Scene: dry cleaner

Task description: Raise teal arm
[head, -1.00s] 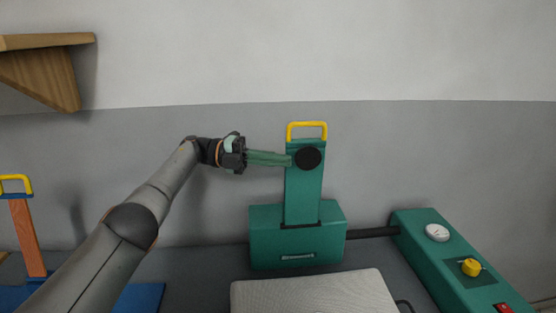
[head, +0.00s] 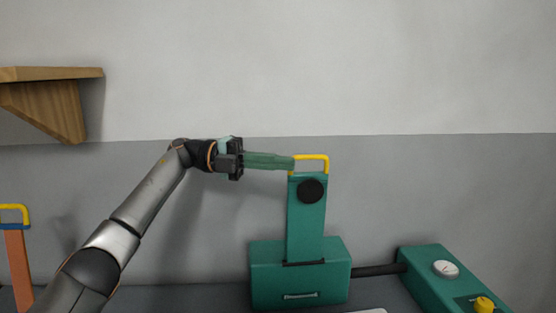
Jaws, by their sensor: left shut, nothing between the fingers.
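The teal arm (head: 306,228) stands upright from a teal base box (head: 298,286). It has a round black knob near its top and a yellow handle (head: 327,163) on top. My left gripper (head: 292,162) is shut, with its greenish fingers level and pointing right. The fingertips are at the left side of the yellow handle, and I cannot tell whether they touch it. My right gripper is not in view.
A teal control box (head: 432,272) with a white dial and yellow knob stands at the right, joined by a black rod (head: 378,270). An orange post (head: 18,268) with a yellow handle is at far left. A wooden shelf (head: 50,73) is at upper left.

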